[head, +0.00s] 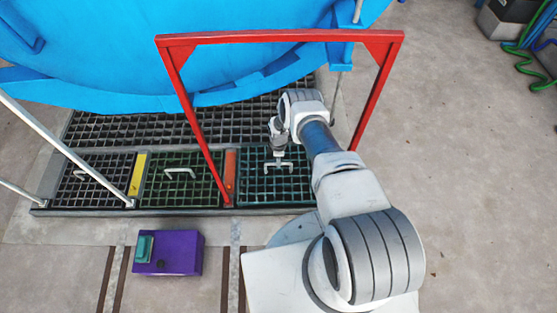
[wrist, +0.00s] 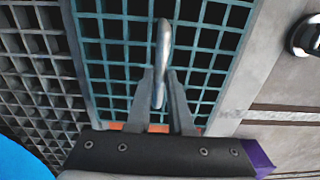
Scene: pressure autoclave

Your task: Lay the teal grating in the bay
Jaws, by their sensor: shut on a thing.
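The teal grating (head: 258,190) lies level at the right end of the row, right of the orange strip (head: 230,178). I cannot tell whether it is fully seated in its bay or slightly above it. My gripper (head: 279,160) is over its middle, shut on the pale handle of the grating. In the wrist view, the fingers of my gripper (wrist: 161,88) close on the handle from both sides, with the teal grating (wrist: 109,53) behind. The bay under the grating is hidden.
A green grating (head: 178,192) and a dark grating (head: 90,192) lie to the left, with a yellow strip (head: 138,174) between them. A red frame (head: 280,37) stands around my arm. The blue vessel (head: 180,45) is behind. A purple box (head: 185,255) sits in front.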

